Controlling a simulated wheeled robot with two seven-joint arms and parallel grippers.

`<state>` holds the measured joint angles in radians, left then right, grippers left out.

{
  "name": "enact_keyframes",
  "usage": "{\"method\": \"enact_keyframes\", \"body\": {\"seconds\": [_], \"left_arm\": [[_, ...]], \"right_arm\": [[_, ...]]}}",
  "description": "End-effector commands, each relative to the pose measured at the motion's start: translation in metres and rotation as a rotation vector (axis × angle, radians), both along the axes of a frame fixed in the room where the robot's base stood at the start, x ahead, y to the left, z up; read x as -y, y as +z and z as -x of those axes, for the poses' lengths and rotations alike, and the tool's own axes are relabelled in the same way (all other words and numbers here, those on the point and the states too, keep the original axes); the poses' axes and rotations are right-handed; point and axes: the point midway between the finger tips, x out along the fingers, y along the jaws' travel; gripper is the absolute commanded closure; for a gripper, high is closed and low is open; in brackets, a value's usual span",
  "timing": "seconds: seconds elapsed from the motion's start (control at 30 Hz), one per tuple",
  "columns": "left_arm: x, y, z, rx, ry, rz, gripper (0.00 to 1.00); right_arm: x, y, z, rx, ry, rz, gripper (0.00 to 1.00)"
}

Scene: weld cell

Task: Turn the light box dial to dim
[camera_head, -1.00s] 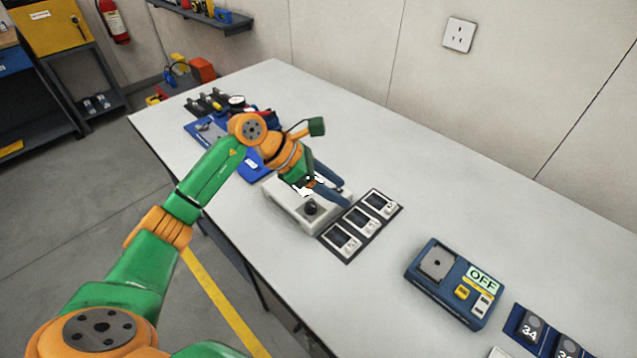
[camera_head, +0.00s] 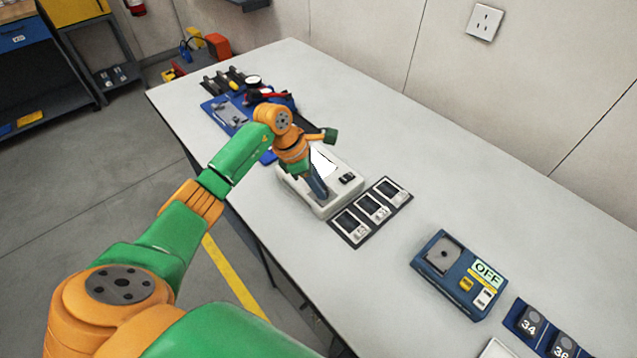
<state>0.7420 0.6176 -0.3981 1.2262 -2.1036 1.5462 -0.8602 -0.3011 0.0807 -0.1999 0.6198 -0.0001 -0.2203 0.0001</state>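The light box (camera_head: 298,190) is a low off-white box on the table, with a bright white panel and a small black switch on top. My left gripper (camera_head: 320,196) points down at the near part of the box top, its blue-grey fingers seen nearly edge-on. The dial is hidden behind the fingers, so I cannot tell its setting or whether the fingers touch it. I also cannot tell whether they are apart or closed. My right gripper is not in view.
A dark strip with three small framed pieces (camera_head: 374,208) lies just right of the box. A blue device reading OFF (camera_head: 460,275) and numbered blocks (camera_head: 530,322) stand farther right. Blue trays with tools (camera_head: 228,112) lie behind my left arm. The table's right back is clear.

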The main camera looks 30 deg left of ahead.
Motion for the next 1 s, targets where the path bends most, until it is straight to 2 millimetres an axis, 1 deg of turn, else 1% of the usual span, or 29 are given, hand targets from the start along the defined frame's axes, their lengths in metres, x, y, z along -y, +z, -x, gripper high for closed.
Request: {"method": "enact_keyframes", "body": {"seconds": [0.03,0.07,0.1,0.37,0.57,0.77,1.0], "left_arm": [[0.0,0.0,0.0,-0.001,-0.001,0.002,0.88],[0.0,0.0,0.0,-0.001,-0.001,0.002,0.96],[0.0,0.0,0.0,-0.002,-0.001,0.002,1.0],[0.001,0.001,0.0,-0.001,0.013,0.003,1.0],[0.001,0.001,0.001,-0.001,0.089,0.002,1.0],[0.002,0.002,0.003,-0.001,0.244,0.001,1.0],[0.004,0.002,0.003,0.003,0.471,0.004,1.0]], "right_arm": [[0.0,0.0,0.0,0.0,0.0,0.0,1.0],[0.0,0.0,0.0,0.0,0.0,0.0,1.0],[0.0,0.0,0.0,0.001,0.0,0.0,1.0],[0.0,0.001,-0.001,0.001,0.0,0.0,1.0],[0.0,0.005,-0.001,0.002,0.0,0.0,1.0],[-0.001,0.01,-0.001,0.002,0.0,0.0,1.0],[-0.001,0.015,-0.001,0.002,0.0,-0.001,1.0]]}}
